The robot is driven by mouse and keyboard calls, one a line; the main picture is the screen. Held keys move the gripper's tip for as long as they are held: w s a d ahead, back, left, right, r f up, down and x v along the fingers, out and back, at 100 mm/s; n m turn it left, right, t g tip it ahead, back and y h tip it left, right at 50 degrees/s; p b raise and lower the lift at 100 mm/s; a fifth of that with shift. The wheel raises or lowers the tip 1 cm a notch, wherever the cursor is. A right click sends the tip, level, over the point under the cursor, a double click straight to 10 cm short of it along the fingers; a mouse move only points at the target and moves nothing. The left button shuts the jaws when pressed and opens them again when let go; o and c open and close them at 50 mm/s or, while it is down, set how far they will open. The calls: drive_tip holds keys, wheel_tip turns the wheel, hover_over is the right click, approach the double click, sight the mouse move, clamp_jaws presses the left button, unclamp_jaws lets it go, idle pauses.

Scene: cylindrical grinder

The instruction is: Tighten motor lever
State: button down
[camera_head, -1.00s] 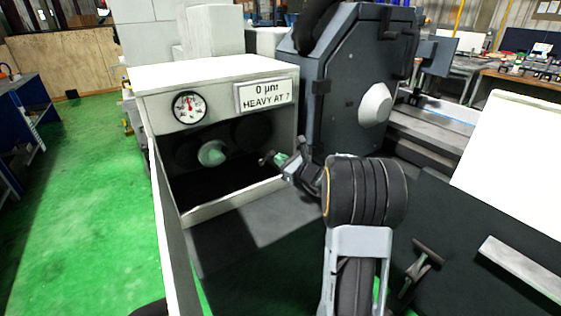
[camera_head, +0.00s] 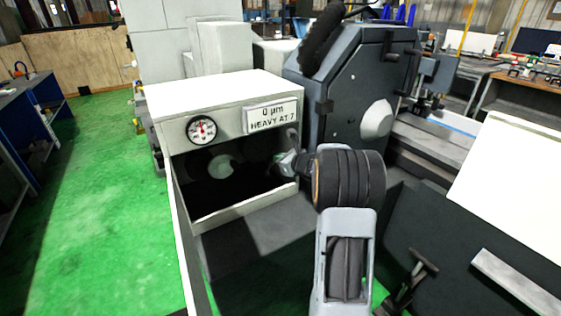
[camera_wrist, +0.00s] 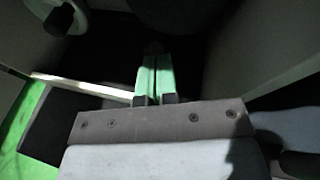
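My gripper (camera_head: 273,163) is at the right side of the dark opening of the white housing (camera_head: 230,92), partly in shadow. In the wrist view my gripper's two green-lit fingers (camera_wrist: 154,72) lie side by side with only a thin line between them. A dim round shape (camera_wrist: 153,47) shows just at or beyond their tips; I cannot tell whether they touch it or whether it is the motor lever. A pale round hub (camera_head: 221,166) sits inside the opening, left of my gripper. No motor lever can be clearly made out.
A dark grey machine head (camera_head: 350,90) stands close on the right. A T-shaped handle (camera_head: 420,264) is at lower right. Green floor is clear at left.

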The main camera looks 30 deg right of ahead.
drive_tip(key=shift+w+a+r, duration=0.1)
drive_tip(key=shift+w+r, duration=0.3)
drive_tip(key=shift+w, duration=0.3)
